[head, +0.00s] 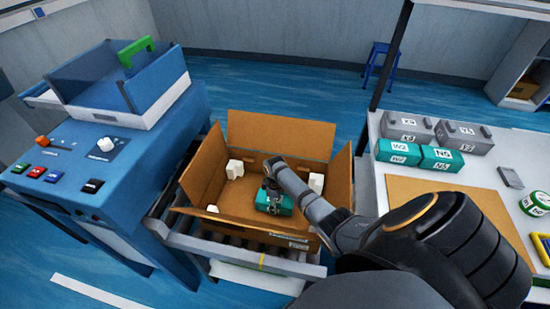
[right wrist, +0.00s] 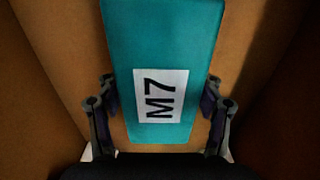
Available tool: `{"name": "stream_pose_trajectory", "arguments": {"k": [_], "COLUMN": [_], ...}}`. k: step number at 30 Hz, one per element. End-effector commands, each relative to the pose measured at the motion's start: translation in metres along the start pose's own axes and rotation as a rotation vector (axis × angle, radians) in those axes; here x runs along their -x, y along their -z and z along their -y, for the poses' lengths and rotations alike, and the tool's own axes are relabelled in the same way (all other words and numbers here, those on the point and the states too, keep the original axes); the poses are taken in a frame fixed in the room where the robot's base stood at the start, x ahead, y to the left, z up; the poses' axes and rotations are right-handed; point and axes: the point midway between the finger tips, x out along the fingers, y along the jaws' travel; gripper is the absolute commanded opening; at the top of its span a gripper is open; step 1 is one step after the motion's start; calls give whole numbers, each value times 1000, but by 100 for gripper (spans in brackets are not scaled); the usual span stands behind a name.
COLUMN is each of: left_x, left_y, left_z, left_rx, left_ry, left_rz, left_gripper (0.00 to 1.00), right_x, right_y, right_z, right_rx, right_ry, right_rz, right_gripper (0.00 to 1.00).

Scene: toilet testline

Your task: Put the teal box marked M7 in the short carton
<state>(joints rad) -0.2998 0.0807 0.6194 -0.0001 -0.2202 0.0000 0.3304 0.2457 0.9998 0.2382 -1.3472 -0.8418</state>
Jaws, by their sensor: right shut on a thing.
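The teal box marked M7 (head: 274,201) is inside the open carton (head: 270,133), low down near the middle of its floor. My right gripper (head: 270,190) reaches down into the carton from the right and is shut on the box. In the right wrist view the box (right wrist: 163,40) shows its white M7 label between the two fingers of my gripper (right wrist: 160,115), with brown cardboard around it. I cannot tell whether the box touches the carton floor. My left gripper is not in view.
White blocks (head: 235,168) sit in the carton's corners. The carton stands on a roller conveyor (head: 240,247) beside a blue machine (head: 110,160) with buttons. On the right, a table holds grey boxes (head: 407,127), teal boxes (head: 442,158) and a brown board (head: 460,215).

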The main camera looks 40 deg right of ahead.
Motion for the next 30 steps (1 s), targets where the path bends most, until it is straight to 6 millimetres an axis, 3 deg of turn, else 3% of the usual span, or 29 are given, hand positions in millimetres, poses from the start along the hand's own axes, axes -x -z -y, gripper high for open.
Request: {"name": "stream_pose_trajectory", "arguments": {"k": [11, 12, 16, 26, 30], "left_x": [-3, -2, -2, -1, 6], "left_y": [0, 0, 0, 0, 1], "left_z": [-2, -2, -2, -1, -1], "left_rx": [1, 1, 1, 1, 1], "left_ry": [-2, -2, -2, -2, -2], "left_rz": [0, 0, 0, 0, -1], "left_gripper": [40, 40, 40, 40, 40], "right_x": [-5, -4, -4, -2, 15], "right_y": [1, 0, 0, 0, 1], "right_z": [-1, 0, 0, 0, -2], "right_rx": [1, 1, 1, 1, 1], "right_ry": [-2, -1, -1, -1, -4], "right_rz": [-1, -1, 0, -1, -2], "right_gripper": [23, 73, 90, 90, 90]}}
